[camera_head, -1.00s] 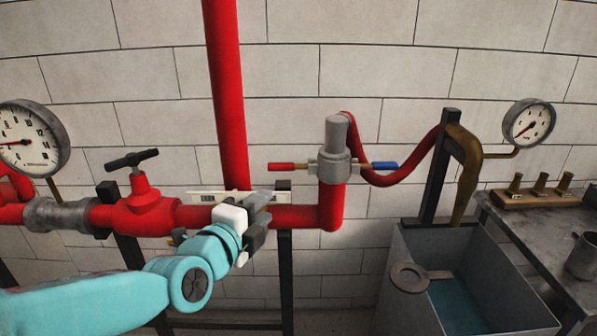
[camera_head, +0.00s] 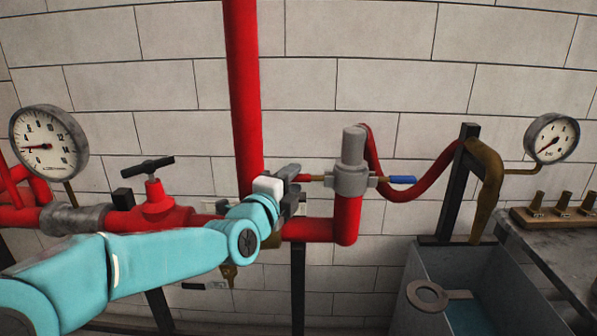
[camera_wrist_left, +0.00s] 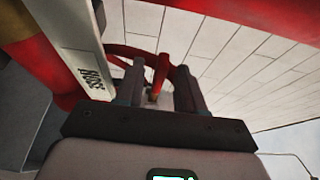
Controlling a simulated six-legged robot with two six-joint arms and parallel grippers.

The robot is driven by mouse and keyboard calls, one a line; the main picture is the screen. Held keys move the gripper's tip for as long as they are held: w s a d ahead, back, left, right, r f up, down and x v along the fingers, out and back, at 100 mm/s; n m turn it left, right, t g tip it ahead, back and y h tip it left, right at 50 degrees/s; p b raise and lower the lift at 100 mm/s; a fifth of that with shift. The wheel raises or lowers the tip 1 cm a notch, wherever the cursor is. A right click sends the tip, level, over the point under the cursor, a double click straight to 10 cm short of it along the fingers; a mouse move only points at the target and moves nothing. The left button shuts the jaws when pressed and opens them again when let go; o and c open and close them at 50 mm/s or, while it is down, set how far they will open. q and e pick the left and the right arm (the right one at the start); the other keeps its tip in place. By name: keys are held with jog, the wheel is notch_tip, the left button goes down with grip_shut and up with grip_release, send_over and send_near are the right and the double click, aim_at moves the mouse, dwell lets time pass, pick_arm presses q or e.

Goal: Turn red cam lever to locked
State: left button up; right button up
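The red cam lever (camera_head: 303,178) sticks out to the left of the grey coupling (camera_head: 351,179) on the red pipe, with a blue lever (camera_head: 402,180) on the other side. My left gripper (camera_head: 295,186) is at the red lever's outer end and hides most of it in the head view. In the left wrist view, the red lever (camera_wrist_left: 161,68) shows between the two fingertips (camera_wrist_left: 158,80), with the fingers apart. Whether either finger touches it cannot be told. My right gripper is not in view.
A red vertical pipe (camera_head: 243,90) stands just behind my left arm. A grey tank (camera_head: 418,275) and a table (camera_head: 520,245) stand at right. A white label plate (camera_wrist_left: 82,70) is near the gripper.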

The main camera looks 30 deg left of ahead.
pick_arm(q)
jog(key=w, duration=0.3)
jog(key=shift+w+a, duration=0.3)
jog(key=shift+w, duration=0.05)
